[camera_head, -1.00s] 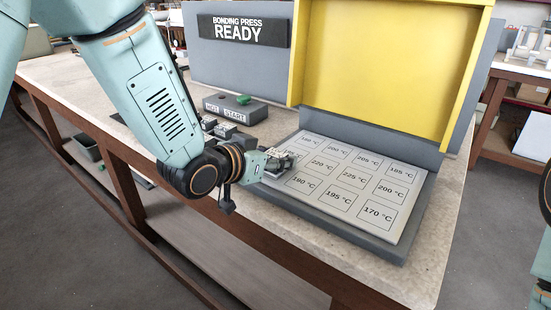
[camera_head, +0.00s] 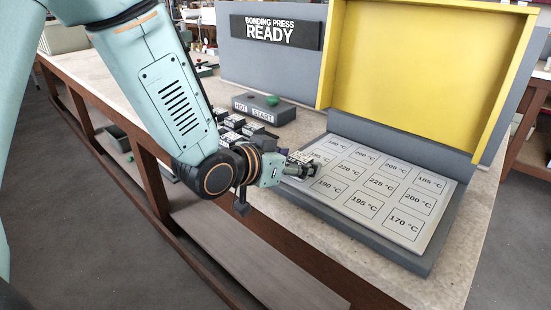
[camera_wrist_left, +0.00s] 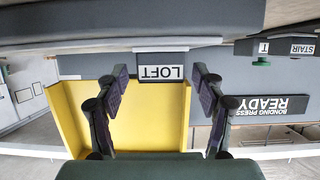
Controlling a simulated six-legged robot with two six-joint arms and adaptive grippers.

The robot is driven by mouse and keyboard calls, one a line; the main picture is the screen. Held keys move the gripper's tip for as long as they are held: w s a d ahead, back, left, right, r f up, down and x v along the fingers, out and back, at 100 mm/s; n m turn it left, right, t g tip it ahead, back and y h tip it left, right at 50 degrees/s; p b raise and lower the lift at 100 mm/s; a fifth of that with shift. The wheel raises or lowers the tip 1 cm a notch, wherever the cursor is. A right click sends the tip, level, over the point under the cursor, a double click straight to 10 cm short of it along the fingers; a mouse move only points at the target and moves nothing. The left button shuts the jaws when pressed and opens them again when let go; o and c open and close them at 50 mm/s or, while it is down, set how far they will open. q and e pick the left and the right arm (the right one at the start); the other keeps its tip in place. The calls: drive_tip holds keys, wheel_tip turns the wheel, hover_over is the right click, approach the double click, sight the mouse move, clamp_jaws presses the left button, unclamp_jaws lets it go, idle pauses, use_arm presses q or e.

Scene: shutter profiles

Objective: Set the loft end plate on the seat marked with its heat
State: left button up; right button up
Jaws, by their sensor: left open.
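My left gripper (camera_head: 303,166) is open with a finger on each side of the plate, at the left part of the seat board (camera_head: 393,229). In the left wrist view the fingertips (camera_wrist_left: 160,78) stand apart with gaps beside the plate. In the head view the gripper hides most of the plate and the seats under it. Legible seats beside it include 190 °C (camera_head: 328,187) and 220 °C (camera_head: 347,170). My right gripper is out of view.
The yellow press hood (camera_head: 425,60) stands open behind the board. A READY sign (camera_head: 275,32) hangs on the grey panel. Bench front is clear.

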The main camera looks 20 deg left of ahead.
use_arm(q)
drive_tip(key=p+v, duration=0.1)
drive_tip(key=v, duration=0.4)
drive_tip(key=shift+s+a+r, duration=0.1)
drive_tip(key=shift+a+r, duration=0.1)
drive_tip(key=shift+s+a+r+p, duration=0.1)
drive_tip(key=shift+s+r+p, duration=0.2)
drive_tip(key=shift+s, duration=0.4)
drive_tip(key=p, duration=0.4)
drive_tip(key=shift+s+a+r, duration=0.15)
drive_tip(key=shift+s+r, duration=0.1)
drive_tip(key=shift+s, duration=0.15)
drive_tip(key=p+v, duration=0.1)
drive_tip(key=p, duration=0.4)
drive_tip(key=shift+s+a, duration=0.2)
drive_tip(key=shift+s, duration=0.15)
